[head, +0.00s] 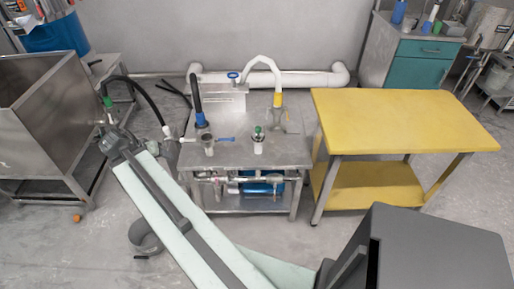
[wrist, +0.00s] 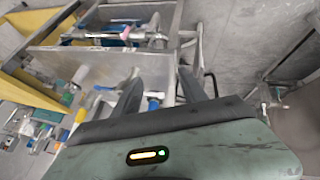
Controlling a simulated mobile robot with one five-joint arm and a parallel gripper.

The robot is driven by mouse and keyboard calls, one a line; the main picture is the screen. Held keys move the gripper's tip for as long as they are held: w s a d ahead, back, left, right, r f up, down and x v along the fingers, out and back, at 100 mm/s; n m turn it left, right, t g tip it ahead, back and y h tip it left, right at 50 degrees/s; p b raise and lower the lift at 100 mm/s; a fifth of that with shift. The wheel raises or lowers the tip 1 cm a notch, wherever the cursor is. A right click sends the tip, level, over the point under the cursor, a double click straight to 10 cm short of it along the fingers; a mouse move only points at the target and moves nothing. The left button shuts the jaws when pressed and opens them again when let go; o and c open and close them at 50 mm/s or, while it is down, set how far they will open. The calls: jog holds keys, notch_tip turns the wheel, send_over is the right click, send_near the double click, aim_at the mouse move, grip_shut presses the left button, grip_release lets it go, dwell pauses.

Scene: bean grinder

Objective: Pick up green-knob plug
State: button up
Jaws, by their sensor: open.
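A plug with a green knob (head: 258,132) and a pale lower body stands upright on the metal table (head: 281,152) in the head view. I cannot single it out with certainty in the wrist view. My gripper (head: 113,138) is at the far end of my outstretched arm, left of the metal table and well apart from the plug. In the wrist view my gripper (wrist: 160,76) has its two dark fingers spread, with nothing held between them.
A yellow table (head: 400,120) is to the right. A metal bin (head: 45,120) stands left of my arm.

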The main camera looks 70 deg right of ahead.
aim_at(258, 132)
jog(key=s+d+f+m+g+h+b, duration=0.2)
jog(key=s+d+m+b, duration=0.3)
jog(key=s+d, duration=0.9)
jog(key=s+d+f+m+g+h+b, duration=0.2)
jog(key=s+d+m+b, duration=0.4)
jog(key=s+d, duration=0.8)
jog(key=d+g+h+b, duration=0.1)
jog(key=d, duration=0.4)
jog(key=shift+f+h, duration=0.3)
jog(key=shift+f, duration=0.05)
jog(key=shift+r, duration=0.1)
grip_shut()
